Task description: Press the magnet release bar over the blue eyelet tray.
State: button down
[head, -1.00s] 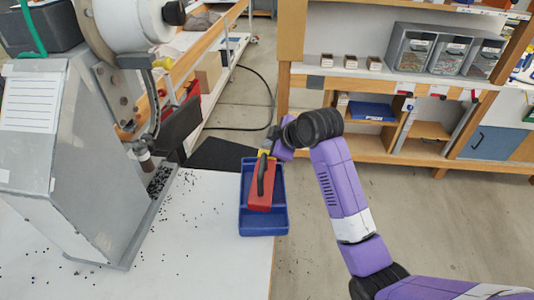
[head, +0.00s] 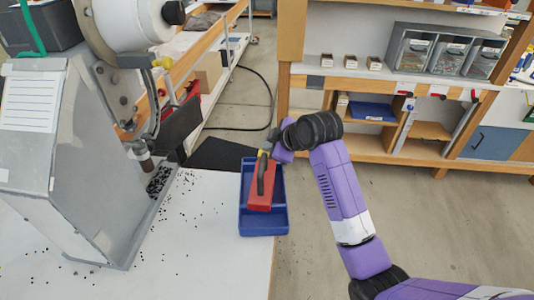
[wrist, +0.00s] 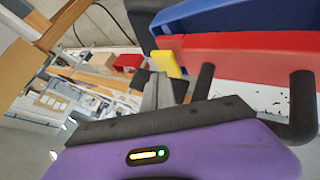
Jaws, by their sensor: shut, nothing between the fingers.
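The blue eyelet tray (head: 264,222) sits at the right edge of the white table. The red magnet (head: 261,199) with its black handle (head: 261,176) is over the tray; I cannot tell whether it touches the tray. A yellow bar (head: 264,153) shows at the magnet's far end. In the wrist view, the yellow bar (wrist: 169,64) is just beyond my gripper (wrist: 157,88), beside the red body (wrist: 250,48) and handle (wrist: 294,108). My gripper is shut and empty, close to the bar; contact cannot be told. In the head view my wrist partly hides it.
A grey press housing (head: 90,175) stands on the left of the table (head: 215,265). Small black eyelets (head: 160,181) lie in its open base and scattered on the tabletop. A wooden shelf unit (head: 410,155) stands behind my arm. Open floor lies right of the table.

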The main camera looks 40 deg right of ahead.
jog(key=shift+f+b, duration=0.45)
jog(key=shift+f, duration=0.4)
dwell(0.8)
dwell(0.3)
jog(key=shift+r+p, duration=1.15)
jog(key=shift+r, duration=0.1)
notch_tip(320, 180, up, 5)
jog(key=p, duration=0.4)
jog(key=shift+r+p, duration=0.1)
jog(key=shift+p, duration=0.2)
